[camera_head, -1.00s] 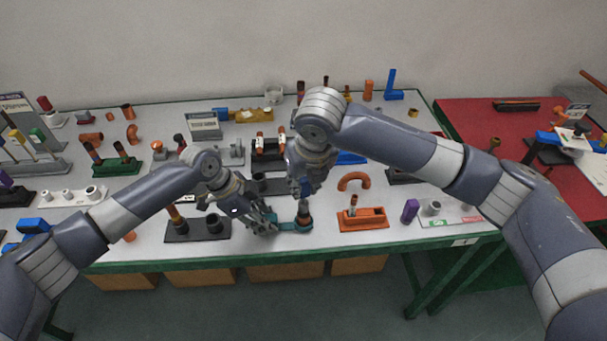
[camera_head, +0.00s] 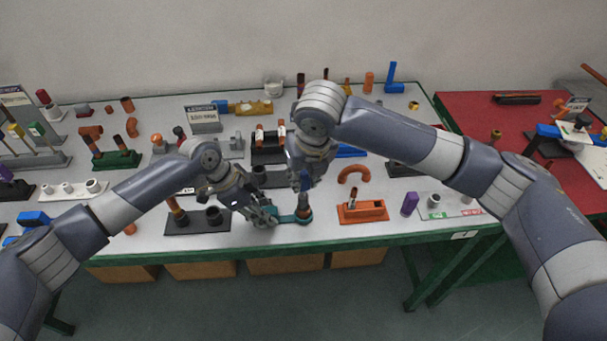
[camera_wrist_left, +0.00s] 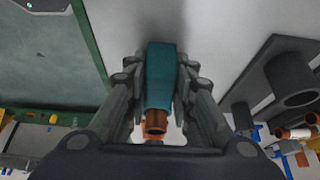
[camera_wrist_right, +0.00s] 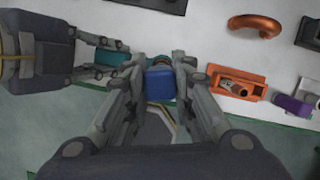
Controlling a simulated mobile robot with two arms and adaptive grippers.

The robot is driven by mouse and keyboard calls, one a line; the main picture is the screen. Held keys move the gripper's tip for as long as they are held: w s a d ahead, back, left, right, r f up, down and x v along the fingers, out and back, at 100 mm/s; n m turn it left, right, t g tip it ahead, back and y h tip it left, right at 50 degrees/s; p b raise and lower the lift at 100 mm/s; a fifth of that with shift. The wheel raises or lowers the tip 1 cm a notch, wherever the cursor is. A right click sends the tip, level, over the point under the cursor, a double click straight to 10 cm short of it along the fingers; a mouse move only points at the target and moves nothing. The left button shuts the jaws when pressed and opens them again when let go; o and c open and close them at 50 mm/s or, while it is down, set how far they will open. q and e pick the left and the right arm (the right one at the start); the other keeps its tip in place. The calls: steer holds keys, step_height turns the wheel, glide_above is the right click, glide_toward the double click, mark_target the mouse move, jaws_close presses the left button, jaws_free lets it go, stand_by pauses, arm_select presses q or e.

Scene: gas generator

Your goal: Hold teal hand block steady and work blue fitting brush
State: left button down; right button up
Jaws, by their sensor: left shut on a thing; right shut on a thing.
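The teal hand block (camera_head: 289,217) is at the front edge area of the white table, with a copper fitting (camera_head: 304,201) at its right end. My left gripper (camera_head: 268,213) is shut on the block. In the left wrist view the teal block (camera_wrist_left: 161,72) lies between my fingers, with a copper tube end (camera_wrist_left: 155,123) below it. My right gripper (camera_head: 304,184) is shut on the blue fitting brush, directly above the fitting. In the right wrist view the brush's blue handle (camera_wrist_right: 159,84) is between my fingers. The brush tip is hidden.
A black holder (camera_head: 197,222) stands left of my left gripper. An orange tray (camera_head: 362,211) and a purple block (camera_head: 410,204) are to the right. A copper bend (camera_head: 354,173) lies behind the tray. The green table edge (camera_head: 290,247) is close in front.

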steer(key=shift+f, duration=0.25)
steer(key=shift+f, duration=1)
